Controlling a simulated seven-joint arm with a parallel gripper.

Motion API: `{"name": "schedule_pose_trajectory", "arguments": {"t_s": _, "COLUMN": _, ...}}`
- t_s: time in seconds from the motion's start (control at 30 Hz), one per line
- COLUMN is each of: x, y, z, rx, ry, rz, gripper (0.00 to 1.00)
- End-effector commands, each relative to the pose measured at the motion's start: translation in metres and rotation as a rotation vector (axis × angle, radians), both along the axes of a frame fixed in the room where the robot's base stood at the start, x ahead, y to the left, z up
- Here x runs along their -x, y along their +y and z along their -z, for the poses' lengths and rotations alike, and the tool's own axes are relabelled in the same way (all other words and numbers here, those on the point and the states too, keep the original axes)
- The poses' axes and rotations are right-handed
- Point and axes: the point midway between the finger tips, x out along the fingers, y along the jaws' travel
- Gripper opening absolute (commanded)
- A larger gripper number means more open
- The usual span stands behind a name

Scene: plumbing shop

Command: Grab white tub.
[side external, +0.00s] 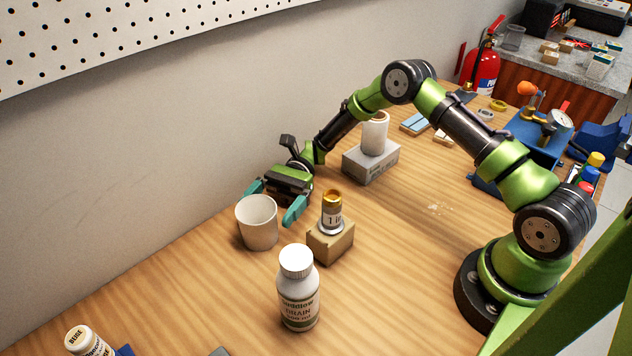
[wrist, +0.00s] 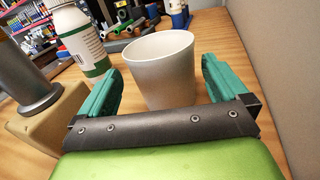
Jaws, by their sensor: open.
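The white tub (side external: 258,226) is a plain, open-topped cup standing upright on the wooden table, left of centre in the side view. In the wrist view the tub (wrist: 163,75) stands ahead, between the two teal fingers. My gripper (side external: 271,208) is open, low over the table just behind the tub, with one finger toward each side of it.
A metal cylinder with a gold top (side external: 332,211) stands on a small cardboard box (side external: 331,242) close right of my gripper. A white-capped bottle (side external: 298,291) stands in front. A paper roll (side external: 374,136) sits on a grey box (side external: 371,161) behind. The wall (side external: 150,130) is close behind.

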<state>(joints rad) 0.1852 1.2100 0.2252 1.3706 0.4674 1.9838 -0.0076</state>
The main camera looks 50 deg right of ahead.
Motion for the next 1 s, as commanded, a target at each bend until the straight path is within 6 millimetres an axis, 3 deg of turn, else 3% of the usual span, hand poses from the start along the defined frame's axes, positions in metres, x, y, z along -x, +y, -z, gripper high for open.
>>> {"name": "schedule_pose_trajectory", "arguments": {"t_s": 0.3, "x": 0.011, "y": 0.043, "z": 0.002, "rx": 0.001, "ry": 0.001, "rz": -0.002, "gripper": 1.00}}
{"name": "schedule_pose_trajectory", "arguments": {"t_s": 0.6, "x": 0.013, "y": 0.050, "z": 0.002, "rx": 0.002, "ry": 0.002, "rz": 0.001, "gripper": 1.00}}
{"name": "schedule_pose_trajectory", "arguments": {"t_s": 0.67, "x": 0.013, "y": 0.050, "z": 0.002, "rx": 0.001, "ry": 0.001, "rz": 0.001, "gripper": 0.94}}
{"name": "schedule_pose_trajectory", "arguments": {"t_s": 0.9, "x": 0.013, "y": 0.049, "z": 0.002, "rx": 0.001, "ry": 0.001, "rz": 0.000, "gripper": 0.57}}
{"name": "schedule_pose_trajectory", "arguments": {"t_s": 1.0, "x": 0.013, "y": 0.049, "z": 0.002, "rx": 0.001, "ry": 0.001, "rz": 0.000, "gripper": 0.57}}
